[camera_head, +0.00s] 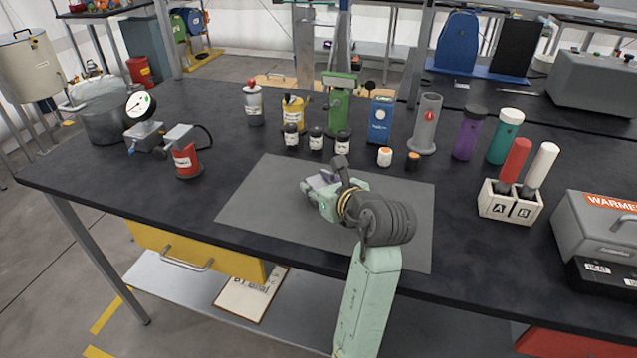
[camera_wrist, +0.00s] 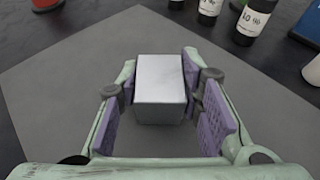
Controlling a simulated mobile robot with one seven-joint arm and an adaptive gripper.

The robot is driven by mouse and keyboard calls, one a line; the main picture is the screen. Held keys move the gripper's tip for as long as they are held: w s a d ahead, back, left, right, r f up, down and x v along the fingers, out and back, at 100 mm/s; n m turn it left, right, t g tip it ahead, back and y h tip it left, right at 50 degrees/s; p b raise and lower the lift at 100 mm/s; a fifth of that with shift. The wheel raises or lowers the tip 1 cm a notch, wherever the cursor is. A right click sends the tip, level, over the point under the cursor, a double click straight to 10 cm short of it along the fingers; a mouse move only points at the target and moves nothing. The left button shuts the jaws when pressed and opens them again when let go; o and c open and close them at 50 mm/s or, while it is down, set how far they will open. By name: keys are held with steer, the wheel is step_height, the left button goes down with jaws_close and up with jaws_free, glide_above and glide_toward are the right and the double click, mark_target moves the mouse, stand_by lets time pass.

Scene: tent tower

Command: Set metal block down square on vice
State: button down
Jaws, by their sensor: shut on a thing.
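The metal block (camera_wrist: 160,88) is a plain, light grey block with a flat top, between the purple pads of my gripper (camera_wrist: 162,104) in the wrist view. My gripper is shut on it, with a pad against each side. In the head view my gripper (camera_head: 322,186) is over the grey mat (camera_head: 275,190), and its own fingers mostly hide the block. I cannot tell whether the block touches the mat. I cannot surely pick out the vice; a green upright device (camera_head: 339,108) with a flat top stands at the back of the bench.
Several small dark jars (camera_head: 316,138), a blue box (camera_head: 381,122) and a grey cylinder (camera_head: 427,122) stand behind the mat. A gauge (camera_head: 141,106) and a red canister (camera_head: 187,162) are at left. An A/B holder (camera_head: 509,204) is at right. The mat is otherwise clear.

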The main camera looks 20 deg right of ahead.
steer(key=shift+f, duration=0.15)
steer(key=c, duration=1.1)
jaws_free()
steer(key=shift+r, duration=0.2)
steer(key=b+v, duration=0.2)
steer(key=v, duration=1)
steer(key=shift+b, duration=0.3)
